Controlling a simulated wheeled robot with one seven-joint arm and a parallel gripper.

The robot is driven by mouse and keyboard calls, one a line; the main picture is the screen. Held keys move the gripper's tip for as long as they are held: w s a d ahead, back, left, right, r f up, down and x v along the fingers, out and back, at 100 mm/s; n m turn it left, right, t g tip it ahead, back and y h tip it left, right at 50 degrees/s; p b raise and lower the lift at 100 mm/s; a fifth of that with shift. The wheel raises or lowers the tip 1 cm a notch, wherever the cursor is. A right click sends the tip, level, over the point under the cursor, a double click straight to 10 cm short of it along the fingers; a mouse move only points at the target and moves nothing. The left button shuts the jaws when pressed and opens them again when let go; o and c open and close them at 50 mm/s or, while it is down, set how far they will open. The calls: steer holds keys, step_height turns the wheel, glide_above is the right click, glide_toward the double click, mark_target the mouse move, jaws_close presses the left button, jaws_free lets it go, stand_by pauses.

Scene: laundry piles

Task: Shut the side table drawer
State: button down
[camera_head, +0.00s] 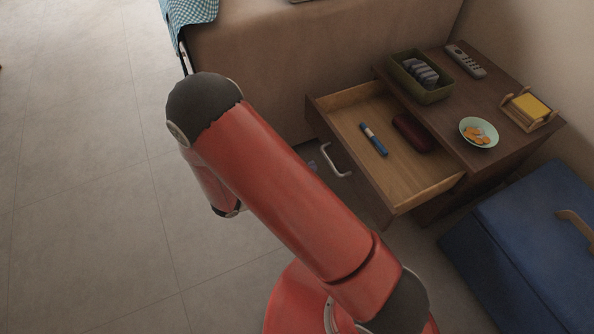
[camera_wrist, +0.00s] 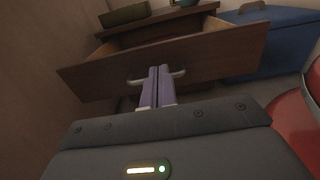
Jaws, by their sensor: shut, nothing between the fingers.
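The brown side table (camera_head: 490,105) stands at the right in the head view, with its wooden drawer (camera_head: 405,183) pulled well out. A blue marker (camera_head: 374,139) and a dark red case (camera_head: 414,132) lie inside. The drawer's front has a pale curved handle (camera_head: 335,161). In the wrist view, the drawer front (camera_wrist: 215,62) is straight ahead. My gripper (camera_wrist: 157,70) is shut and empty, its fingertips overlapping the middle of the handle (camera_wrist: 177,73). I cannot tell whether they touch it. In the head view my red arm hides most of the gripper.
On the tabletop are a green bin (camera_head: 428,92), a remote (camera_head: 466,60), a bowl of orange snacks (camera_head: 479,131) and a holder with yellow notes (camera_head: 531,106). A blue box (camera_head: 520,245) stands at right. A brown sofa (camera_head: 270,60) is behind. Floor at left is clear.

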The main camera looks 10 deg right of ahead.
mark_target(347, 153)
steer(key=x, duration=0.9)
steer(key=shift+w+d, duration=0.15)
steer(key=shift+d, duration=0.35)
steer(key=x, duration=2)
steer(key=shift+f, duration=0.1)
